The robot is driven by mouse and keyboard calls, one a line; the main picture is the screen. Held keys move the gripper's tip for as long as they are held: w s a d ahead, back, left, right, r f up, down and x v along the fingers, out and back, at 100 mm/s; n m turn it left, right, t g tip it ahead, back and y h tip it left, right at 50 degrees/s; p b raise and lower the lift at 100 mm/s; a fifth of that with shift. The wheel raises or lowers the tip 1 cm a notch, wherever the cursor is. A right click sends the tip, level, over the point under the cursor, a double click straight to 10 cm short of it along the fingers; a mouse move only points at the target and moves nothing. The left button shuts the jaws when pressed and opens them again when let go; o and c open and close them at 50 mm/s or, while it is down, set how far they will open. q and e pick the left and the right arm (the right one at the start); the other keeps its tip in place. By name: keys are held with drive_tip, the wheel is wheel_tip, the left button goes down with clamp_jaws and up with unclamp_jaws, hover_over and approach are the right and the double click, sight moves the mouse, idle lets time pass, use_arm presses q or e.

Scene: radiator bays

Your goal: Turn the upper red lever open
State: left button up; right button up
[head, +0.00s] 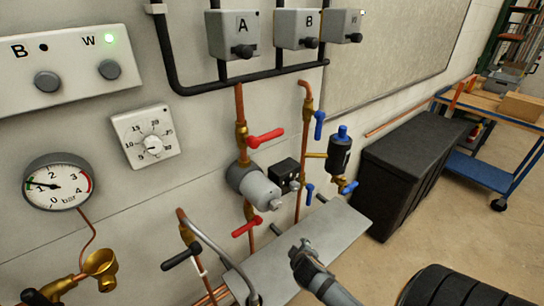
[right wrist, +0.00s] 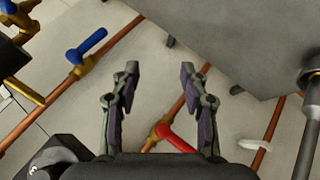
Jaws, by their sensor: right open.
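The upper red lever (head: 265,138) sits on a brass valve above the grey pump (head: 254,187). It points right, slightly upward, across the vertical copper pipe. The lower red lever (head: 246,227) is below the pump and also lies across its pipe. My right gripper (head: 300,245) is low and to the right of both levers, in front of the grey panel, apart from the upper lever. In the right wrist view its fingers (right wrist: 158,78) are spread and empty. A red lever (right wrist: 175,137) shows beyond the fingers there, apparently the lower one. My left gripper is out of view.
Blue levers (head: 319,124) and a black fitting (head: 340,150) are on pipework to the right of the pump. A grey panel (head: 335,215) juts out below. A black lever (head: 182,257) and brass gauge fittings are at left. A black chest (head: 410,165) stands at right.

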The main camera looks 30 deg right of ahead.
drive_tip(key=w+r+n+t, duration=0.1)
drive_tip(key=r, duration=0.5)
drive_tip(key=w+r+n+t+h, duration=0.1)
drive_tip(key=w+r+t, duration=0.1)
drive_tip(key=r, duration=0.5)
drive_tip(key=w+d+r+n+t+h, duration=0.1)
drive_tip(key=w+r+t, duration=0.1)
drive_tip(key=r, duration=0.5)
drive_tip(key=shift+w+r, duration=0.1)
drive_tip(key=shift+r, duration=0.15)
drive_tip(key=n+t+y, duration=0.1)
drive_tip(key=n+t, duration=0.5)
approach(272, 135)
drive_tip(key=f, duration=0.1)
drive_tip(key=p+x, duration=0.2)
drive_tip(key=x, duration=0.3)
drive_tip(key=p+x, duration=0.2)
drive_tip(key=x, duration=0.4)
drive_tip(key=shift+w+d+r, duration=0.1)
drive_tip(key=shift+d, duration=0.2)
clamp_jaws()
